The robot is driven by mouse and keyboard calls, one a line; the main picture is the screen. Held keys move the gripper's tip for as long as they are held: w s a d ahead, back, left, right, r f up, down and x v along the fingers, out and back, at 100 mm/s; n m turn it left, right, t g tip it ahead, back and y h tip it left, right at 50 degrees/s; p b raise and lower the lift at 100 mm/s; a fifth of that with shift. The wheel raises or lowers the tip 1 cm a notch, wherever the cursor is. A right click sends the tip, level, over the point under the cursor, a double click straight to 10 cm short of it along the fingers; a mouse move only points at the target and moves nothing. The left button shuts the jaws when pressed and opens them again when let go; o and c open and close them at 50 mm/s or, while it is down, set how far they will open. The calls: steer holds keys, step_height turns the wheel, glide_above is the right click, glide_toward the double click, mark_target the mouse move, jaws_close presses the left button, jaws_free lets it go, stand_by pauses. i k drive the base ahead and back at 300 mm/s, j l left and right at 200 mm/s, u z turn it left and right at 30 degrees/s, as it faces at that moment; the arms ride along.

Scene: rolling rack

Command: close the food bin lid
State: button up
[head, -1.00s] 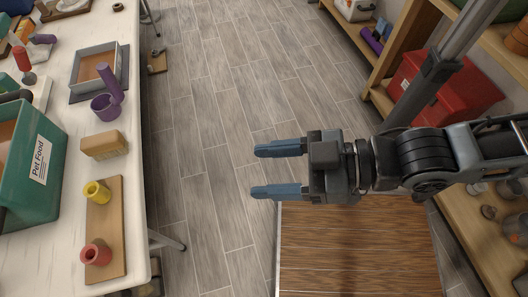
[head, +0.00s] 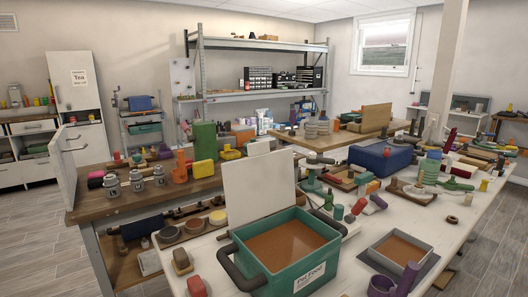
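The food bin (head: 257,281) is a green open-topped box with a white "Pet Food" label on its front, on the white table in the lower middle of the head view. Brown contents fill it to below the rim. Its lid (head: 260,186) is a white flat panel standing almost upright at the bin's back left edge, so the bin is open. A dark, thick curved handle runs along the bin's left side. My gripper is not in view now.
A wooden bench (head: 120,205) with jars stands left. Grey floor shows at far left and right.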

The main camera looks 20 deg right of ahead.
mark_target(262, 184)
steer(key=i+j+z, duration=0.15)
steer(key=j, duration=0.6)
steer(key=i+j+z, duration=0.15)
steer(key=j, duration=0.6)
steer(key=i+j+z, duration=0.15)
steer(key=j, duration=0.6)
steer(key=j+z, duration=0.15)
steer(key=j, duration=0.6)
